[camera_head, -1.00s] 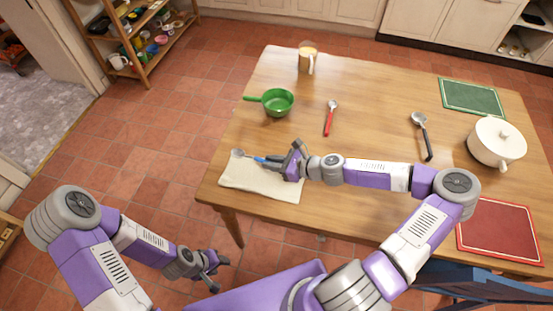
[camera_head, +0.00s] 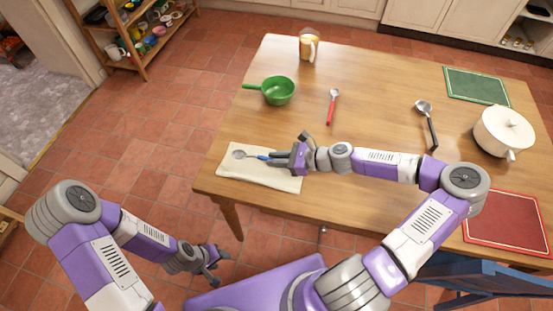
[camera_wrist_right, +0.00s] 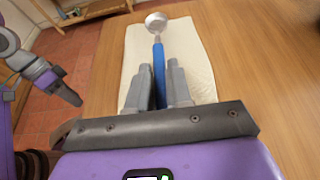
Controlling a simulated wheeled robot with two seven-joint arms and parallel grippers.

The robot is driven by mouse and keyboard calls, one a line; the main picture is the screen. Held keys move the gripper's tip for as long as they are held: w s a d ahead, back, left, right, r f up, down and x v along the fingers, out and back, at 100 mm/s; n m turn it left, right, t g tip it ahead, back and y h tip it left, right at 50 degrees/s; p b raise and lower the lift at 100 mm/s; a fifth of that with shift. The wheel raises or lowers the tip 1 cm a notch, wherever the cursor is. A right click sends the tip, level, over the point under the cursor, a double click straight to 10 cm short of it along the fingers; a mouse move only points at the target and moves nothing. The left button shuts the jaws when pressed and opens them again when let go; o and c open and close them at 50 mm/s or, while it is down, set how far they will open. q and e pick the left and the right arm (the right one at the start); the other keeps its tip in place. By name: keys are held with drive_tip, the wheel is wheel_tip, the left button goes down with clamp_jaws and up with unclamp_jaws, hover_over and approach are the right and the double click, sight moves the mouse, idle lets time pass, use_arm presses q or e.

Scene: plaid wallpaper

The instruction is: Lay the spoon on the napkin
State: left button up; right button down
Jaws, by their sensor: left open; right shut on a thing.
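The spoon has a metal bowl and a blue handle. In the head view the spoon (camera_head: 242,154) is over the left part of the cream napkin (camera_head: 232,176) at the table's front left corner. My right gripper (camera_head: 278,158) is shut on its handle, above the napkin. In the right wrist view the spoon (camera_wrist_right: 158,60) points away from my right gripper (camera_wrist_right: 162,88), with the napkin (camera_wrist_right: 190,55) under it. I cannot tell whether the spoon touches the cloth. My left gripper (camera_head: 216,262) is open and empty, off the table's near side.
Green (camera_head: 477,85) and red (camera_head: 508,222) mats lie at the right.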

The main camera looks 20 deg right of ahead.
drive_tip(key=shift+f, duration=0.3)
drive_tip(key=shift+f, duration=0.65)
idle(0.6)
drive_tip(key=c, duration=1)
unclamp_jaws()
drive_tip(key=shift+o, duration=0.2)
